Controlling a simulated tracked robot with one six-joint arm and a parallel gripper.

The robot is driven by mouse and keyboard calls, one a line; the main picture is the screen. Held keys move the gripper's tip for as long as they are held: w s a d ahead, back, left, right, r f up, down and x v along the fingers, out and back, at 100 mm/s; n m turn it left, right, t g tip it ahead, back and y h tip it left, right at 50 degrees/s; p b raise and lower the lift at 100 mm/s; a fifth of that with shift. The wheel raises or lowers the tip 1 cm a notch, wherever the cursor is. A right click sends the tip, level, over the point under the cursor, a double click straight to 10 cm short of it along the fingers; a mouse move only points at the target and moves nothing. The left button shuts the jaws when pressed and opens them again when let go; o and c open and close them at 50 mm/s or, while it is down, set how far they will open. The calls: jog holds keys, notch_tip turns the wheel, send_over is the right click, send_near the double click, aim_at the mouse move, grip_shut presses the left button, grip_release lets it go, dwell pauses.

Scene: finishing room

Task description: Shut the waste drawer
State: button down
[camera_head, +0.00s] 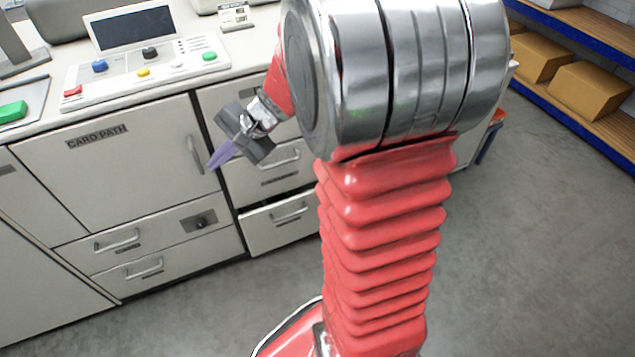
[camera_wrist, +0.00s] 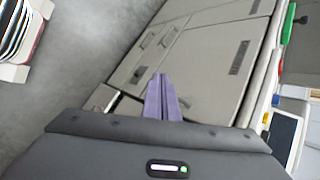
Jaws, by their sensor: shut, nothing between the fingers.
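A white drawer (camera_head: 282,225) at the bottom of the cabinet, right of the card path door, stands a little out, with a dark gap along its top. Its label is too small to read, so I cannot tell for sure that it is the waste drawer. Part of a pale drawer front (camera_wrist: 100,97) shows in the wrist view, left of my fingers. My gripper (camera_head: 217,158) is shut and empty, its purple fingers together. It hangs in front of the cabinet, above and left of that drawer and apart from it. The fingers also show in the wrist view (camera_wrist: 161,92).
The card path door (camera_head: 120,160) and the drawers below it (camera_head: 145,268) look closed. A control panel (camera_head: 145,72) with coloured buttons lies on the counter. Shelves with cardboard boxes (camera_head: 590,92) stand at the right. The grey floor (camera_head: 520,250) at the right is clear.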

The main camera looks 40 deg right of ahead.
jog(key=s+a+r+n+h, duration=0.1)
jog(key=s+r+n+h, duration=0.1)
jog(key=s, duration=0.5)
jog(key=s+a+r+n+h, duration=0.2)
jog(key=s+r+n, duration=0.2)
jog(key=s+n, duration=0.3)
jog(key=s+a+r+n+h, duration=0.2)
jog(key=s+r+n, duration=0.1)
jog(key=s, duration=0.5)
jog(key=shift+s+r+n+g, duration=0.25)
jog(key=shift+r+n+g, duration=0.05)
jog(key=shift+n, duration=0.6)
jog(key=shift+w+a, duration=0.1)
